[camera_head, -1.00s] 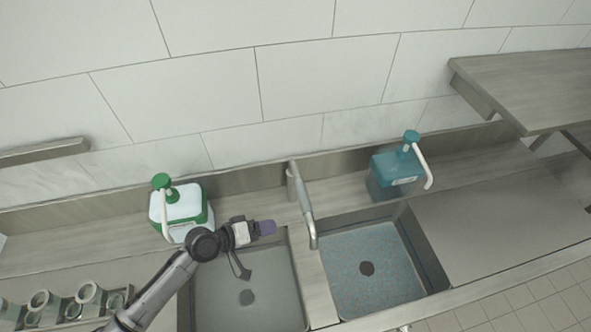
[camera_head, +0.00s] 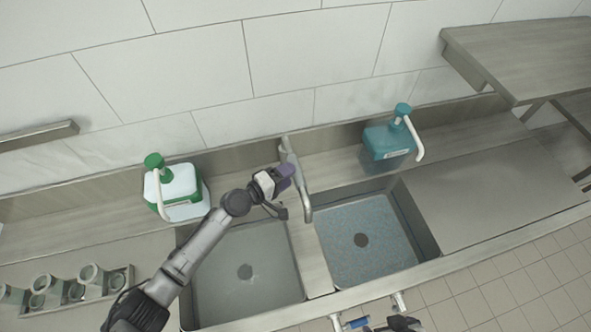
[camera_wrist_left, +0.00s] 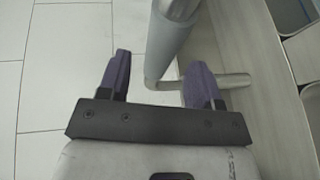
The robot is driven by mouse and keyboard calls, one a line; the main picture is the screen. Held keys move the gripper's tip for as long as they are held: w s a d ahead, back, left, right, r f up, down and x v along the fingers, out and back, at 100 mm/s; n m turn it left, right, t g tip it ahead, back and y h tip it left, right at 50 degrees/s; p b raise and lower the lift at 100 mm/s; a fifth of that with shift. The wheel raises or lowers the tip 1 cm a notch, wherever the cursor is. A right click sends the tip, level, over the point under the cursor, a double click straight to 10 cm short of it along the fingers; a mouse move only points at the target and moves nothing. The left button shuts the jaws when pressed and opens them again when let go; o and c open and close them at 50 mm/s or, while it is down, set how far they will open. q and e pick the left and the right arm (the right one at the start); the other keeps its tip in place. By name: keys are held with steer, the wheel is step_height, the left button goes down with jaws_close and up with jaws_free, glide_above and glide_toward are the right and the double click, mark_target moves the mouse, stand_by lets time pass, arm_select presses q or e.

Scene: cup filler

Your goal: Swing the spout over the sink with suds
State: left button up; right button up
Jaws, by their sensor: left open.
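The grey metal spout (camera_head: 299,185) rises from the back ledge between two sinks, its end by the divider and the left edge of the right sink (camera_head: 345,215). That sink's bottom has a bluish, speckled look that may be suds; the left sink (camera_head: 235,295) looks plain grey. My left gripper (camera_head: 286,178) is open just left of the spout's upper part. In the left wrist view, the spout (camera_wrist_left: 168,45) shows beyond and between the purple fingertips (camera_wrist_left: 160,80); contact cannot be told. Part of my right gripper (camera_head: 392,324) shows at the bottom edge, its jaws unclear.
A green-topped dispenser (camera_head: 178,188) stands left on the ledge, a teal one (camera_head: 388,142) right. A rack of cups (camera_head: 68,290) is at lower left. A shelf (camera_head: 520,50) juts out at upper right. Valve handles (camera_head: 398,302) show at the front. The right counter (camera_head: 480,210) is clear.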

arm_select(q)
steer(key=shift+x, duration=1.85)
jaws_close()
